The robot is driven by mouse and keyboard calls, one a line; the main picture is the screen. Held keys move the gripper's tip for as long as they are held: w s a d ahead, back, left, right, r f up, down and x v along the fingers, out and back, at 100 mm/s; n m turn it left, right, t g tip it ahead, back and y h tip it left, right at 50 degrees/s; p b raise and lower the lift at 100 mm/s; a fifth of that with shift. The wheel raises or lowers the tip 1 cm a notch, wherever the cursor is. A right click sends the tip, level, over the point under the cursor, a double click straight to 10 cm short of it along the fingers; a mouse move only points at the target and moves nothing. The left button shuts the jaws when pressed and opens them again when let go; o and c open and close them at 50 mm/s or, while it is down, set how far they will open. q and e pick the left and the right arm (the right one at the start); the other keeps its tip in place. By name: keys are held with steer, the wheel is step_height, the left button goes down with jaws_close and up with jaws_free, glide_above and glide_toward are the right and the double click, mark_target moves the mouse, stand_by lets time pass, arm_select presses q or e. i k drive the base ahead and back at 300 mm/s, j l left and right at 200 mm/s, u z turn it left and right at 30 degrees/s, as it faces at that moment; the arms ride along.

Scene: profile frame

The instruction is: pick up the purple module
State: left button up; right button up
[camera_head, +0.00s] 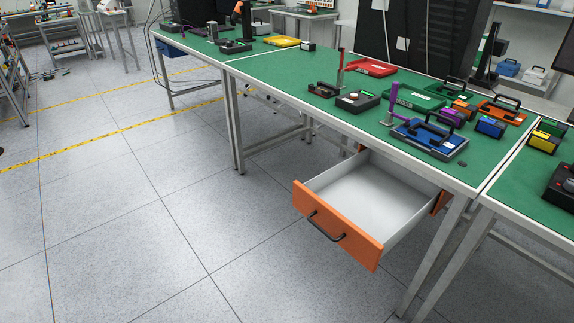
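The purple module (451,117) is a small block on the green-topped workbench (287,73), toward the right end of the bench. It sits behind a blue tray (448,147) with a black handle, which hides part of it. A small orange module (464,108) is just behind it and a blue module (491,127) is to its right. Neither of my grippers is in view.
An orange-fronted drawer (336,229) stands open and empty below the bench, jutting into the floor space. An upright purple post (393,99), a green tray (414,97) and an orange tray (508,115) stand nearby. The grey floor (140,220) at left is clear.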

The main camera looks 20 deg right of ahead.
mark_target(460, 118)
steer(key=z, duration=1.55)
